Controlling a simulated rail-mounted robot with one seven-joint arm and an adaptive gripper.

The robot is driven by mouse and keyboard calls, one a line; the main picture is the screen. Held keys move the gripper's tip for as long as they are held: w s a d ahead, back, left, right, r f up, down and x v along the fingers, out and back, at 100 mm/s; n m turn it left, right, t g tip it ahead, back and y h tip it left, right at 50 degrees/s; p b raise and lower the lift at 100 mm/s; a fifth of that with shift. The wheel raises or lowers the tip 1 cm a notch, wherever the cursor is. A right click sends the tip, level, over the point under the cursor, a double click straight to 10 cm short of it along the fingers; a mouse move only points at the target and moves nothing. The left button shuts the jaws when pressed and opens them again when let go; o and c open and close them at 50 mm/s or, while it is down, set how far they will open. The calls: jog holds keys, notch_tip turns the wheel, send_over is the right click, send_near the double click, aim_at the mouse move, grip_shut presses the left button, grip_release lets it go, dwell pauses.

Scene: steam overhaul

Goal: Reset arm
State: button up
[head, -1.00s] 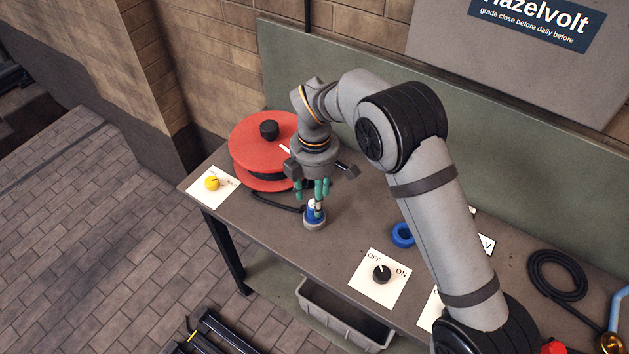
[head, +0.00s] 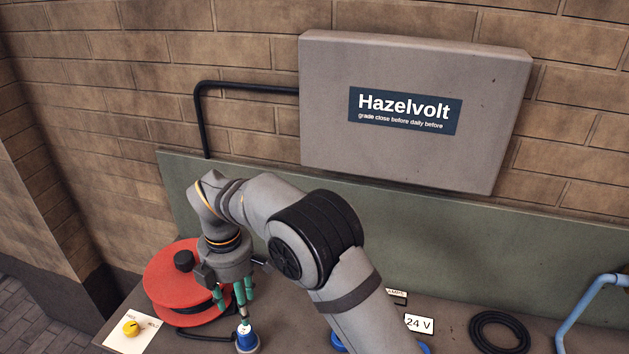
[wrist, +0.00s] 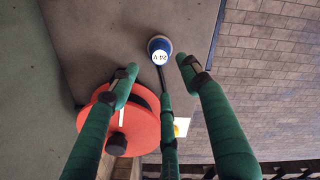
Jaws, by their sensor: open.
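My gripper (head: 236,300) hangs from my arm over the left part of the bench, its green fingers pointing down. In the wrist view the fingers (wrist: 160,80) are spread apart with nothing between them. A small blue and white plug labelled 24 V (head: 246,340) stands on the bench just below the fingertips; it also shows in the wrist view (wrist: 160,48), beyond the fingertips and apart from them. A black cable runs from it toward the red cable reel (head: 175,285) at the left, partly hidden by my gripper.
A card with a yellow knob (head: 131,328) lies at the bench's left end. A 24 V label (head: 419,324), a coiled black hose (head: 499,332) and a blue pipe (head: 590,305) are to the right. A grey Hazelvolt box (head: 412,165) hangs on the brick wall behind.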

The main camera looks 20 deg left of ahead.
aim_at(244, 328)
notch_tip(244, 328, down, 13)
jog(key=shift+r+p, duration=0.1)
jog(key=shift+p, duration=0.35)
jog(key=shift+r+p, duration=0.5)
jog(key=shift+r, duration=0.15)
jog(key=shift+a+b, duration=0.1)
jog(key=shift+b, duration=0.35)
jog(key=shift+r, duration=0.4)
